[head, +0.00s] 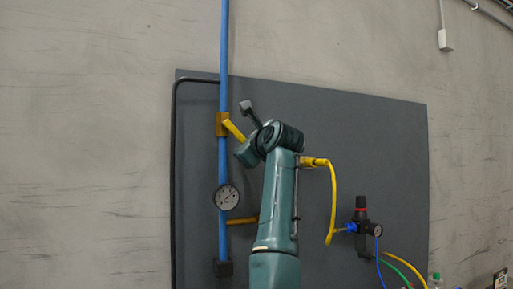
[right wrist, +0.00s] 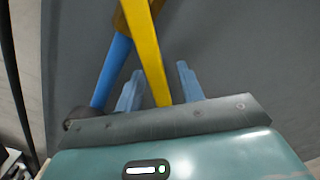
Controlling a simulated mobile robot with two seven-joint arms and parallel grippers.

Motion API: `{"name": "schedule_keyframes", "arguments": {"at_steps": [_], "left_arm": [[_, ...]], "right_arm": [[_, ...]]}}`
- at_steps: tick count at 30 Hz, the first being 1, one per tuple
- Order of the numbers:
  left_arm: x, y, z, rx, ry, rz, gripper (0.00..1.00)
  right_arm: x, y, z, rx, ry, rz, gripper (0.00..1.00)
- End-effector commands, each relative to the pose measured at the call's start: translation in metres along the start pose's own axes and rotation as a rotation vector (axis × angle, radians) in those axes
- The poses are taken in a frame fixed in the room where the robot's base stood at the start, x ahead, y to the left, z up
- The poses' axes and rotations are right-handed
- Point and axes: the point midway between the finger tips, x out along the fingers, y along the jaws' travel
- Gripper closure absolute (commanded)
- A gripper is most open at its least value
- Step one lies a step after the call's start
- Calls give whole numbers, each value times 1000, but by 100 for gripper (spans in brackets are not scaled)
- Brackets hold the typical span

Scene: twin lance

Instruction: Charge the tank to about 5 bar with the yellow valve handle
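The yellow valve handle (head: 234,130) slants down to the right from its brass valve body (head: 222,124) on the vertical blue pipe (head: 224,50). My right gripper is at the handle's lower end; in the head view its fingers are hidden. In the right wrist view, its two fingers (right wrist: 158,84) stand apart, with the yellow handle (right wrist: 150,50) running between them and a gap on each side. I cannot make out a tank. My left gripper is out of view.
A dark grey panel (head: 370,130) backs the pipe. A black pipe (head: 174,180) runs at the left. My right arm covers the panel's middle.

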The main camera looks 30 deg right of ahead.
Motion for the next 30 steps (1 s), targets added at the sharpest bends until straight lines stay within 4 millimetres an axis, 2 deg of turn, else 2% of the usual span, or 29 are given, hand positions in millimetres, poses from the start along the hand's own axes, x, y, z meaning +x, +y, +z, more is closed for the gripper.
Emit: {"name": "schedule_keyframes", "arguments": {"at_steps": [5,9,15,21,30], "left_arm": [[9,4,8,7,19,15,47],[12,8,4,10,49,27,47],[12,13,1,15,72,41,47],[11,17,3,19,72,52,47],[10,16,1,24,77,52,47]], "right_arm": [[-37,4,-3,2,-3,-5,62],[-70,3,-3,2,-4,-4,62],[-104,2,-2,0,-2,-2,62],[-119,1,-1,0,1,-1,62],[-120,1,-1,0,1,1,62]]}}
